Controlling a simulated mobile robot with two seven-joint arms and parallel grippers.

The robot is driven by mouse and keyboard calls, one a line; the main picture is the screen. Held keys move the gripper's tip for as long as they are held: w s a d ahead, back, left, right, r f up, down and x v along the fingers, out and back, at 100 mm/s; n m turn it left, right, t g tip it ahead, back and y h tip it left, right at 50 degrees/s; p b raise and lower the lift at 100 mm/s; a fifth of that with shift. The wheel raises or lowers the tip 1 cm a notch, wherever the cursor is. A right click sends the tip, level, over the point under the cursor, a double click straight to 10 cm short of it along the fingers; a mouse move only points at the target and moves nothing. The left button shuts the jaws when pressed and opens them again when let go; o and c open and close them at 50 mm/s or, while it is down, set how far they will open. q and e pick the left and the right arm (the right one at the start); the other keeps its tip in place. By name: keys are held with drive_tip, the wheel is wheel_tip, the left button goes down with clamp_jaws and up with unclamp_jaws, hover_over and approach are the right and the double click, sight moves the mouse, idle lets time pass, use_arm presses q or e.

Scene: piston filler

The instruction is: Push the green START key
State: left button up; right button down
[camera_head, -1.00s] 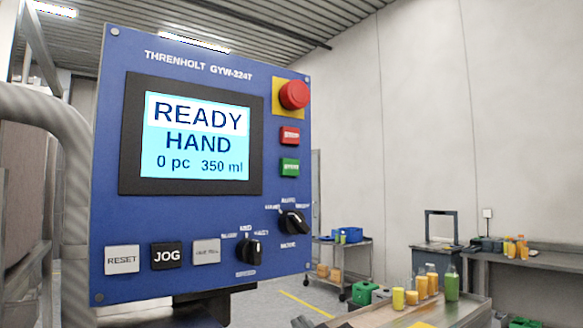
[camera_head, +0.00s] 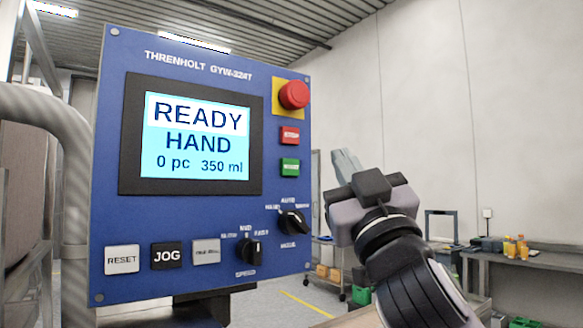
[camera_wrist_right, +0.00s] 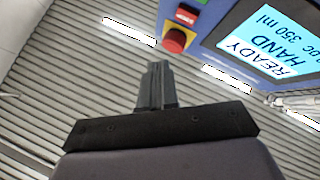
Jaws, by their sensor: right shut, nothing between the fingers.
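The green START key (camera_head: 289,168) is on the right side of the blue control panel (camera_head: 205,285), just below the red STOP key (camera_head: 289,135). My right gripper (camera_head: 343,158) is shut and empty, to the right of the panel and apart from the green key. In the right wrist view the shut fingers (camera_wrist_right: 157,70) show below the red emergency button (camera_wrist_right: 175,40); the red key (camera_wrist_right: 187,14) is near the top edge there. My left gripper is not in view.
A red mushroom emergency button (camera_head: 294,94) on a yellow plate sits above the keys. Two black knobs (camera_head: 249,250) (camera_head: 293,222) stick out below. The screen (camera_head: 197,136) reads READY, HAND, 0 pc, 350 ml. A bench with bottles (camera_head: 515,246) stands far back right.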

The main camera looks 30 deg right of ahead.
sight(291, 167)
drive_tip(key=shift+w+a, duration=0.2)
drive_tip(key=shift+w, duration=2)
drive_tip(key=shift+w+a, duration=0.2)
drive_tip(key=shift+w, duration=2)
drive_tip(key=shift+w, duration=0.45)
